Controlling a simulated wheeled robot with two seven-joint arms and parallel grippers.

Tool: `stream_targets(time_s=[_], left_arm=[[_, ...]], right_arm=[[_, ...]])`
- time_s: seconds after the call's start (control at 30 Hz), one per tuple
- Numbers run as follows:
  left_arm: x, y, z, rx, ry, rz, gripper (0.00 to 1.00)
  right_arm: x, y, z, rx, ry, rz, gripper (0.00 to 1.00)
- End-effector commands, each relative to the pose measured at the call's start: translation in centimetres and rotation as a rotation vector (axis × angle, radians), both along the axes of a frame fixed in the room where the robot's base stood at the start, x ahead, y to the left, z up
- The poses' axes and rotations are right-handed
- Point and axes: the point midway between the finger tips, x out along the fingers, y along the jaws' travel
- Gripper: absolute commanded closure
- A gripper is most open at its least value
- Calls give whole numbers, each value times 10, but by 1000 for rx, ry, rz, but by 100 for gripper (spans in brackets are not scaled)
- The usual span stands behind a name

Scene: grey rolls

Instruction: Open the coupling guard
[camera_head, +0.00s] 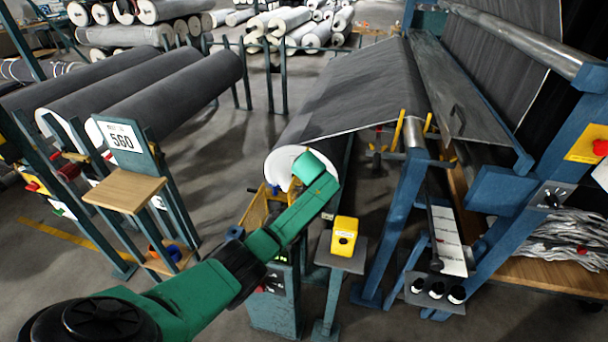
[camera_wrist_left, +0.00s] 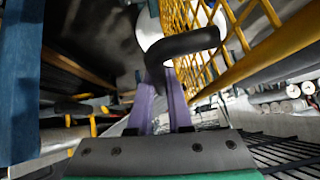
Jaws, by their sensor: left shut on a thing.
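The coupling guard is a yellow mesh cage (camera_head: 256,208) beside the white end of a grey roll in the head view. In the left wrist view its mesh (camera_wrist_left: 240,35) fills the upper right, with a thick yellow rim bar. A curved black handle (camera_wrist_left: 185,43) stands in front of the mesh. My left gripper (camera_wrist_left: 163,88), with purple fingers, is shut on this handle. In the head view my green left arm hides most of the gripper and part of the guard. My right gripper is in neither view.
A yellow control box (camera_head: 344,236) stands on a pedestal right of the guard. A blue machine frame (camera_head: 398,225) rises beyond it. A stand with a 560 sign (camera_head: 120,137) is at left, near large grey rolls (camera_head: 170,95). Open floor lies between.

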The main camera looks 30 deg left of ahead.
Motion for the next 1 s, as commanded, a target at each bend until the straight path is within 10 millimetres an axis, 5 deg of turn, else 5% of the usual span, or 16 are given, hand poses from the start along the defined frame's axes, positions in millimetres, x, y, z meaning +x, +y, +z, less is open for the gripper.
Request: stream_targets(time_s=[0.3,0.77,0.8,0.83,1.0], left_arm=[[4,-20,-7,-8,2,-1,100],[3,-21,-10,-10,8,0,100],[3,-21,-10,-9,8,1,67],[3,-21,-10,-9,8,1,56],[4,-20,-9,-9,5,1,53]], right_arm=[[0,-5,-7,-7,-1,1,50],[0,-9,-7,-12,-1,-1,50],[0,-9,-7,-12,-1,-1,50],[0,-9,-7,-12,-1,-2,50],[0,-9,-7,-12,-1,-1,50]])
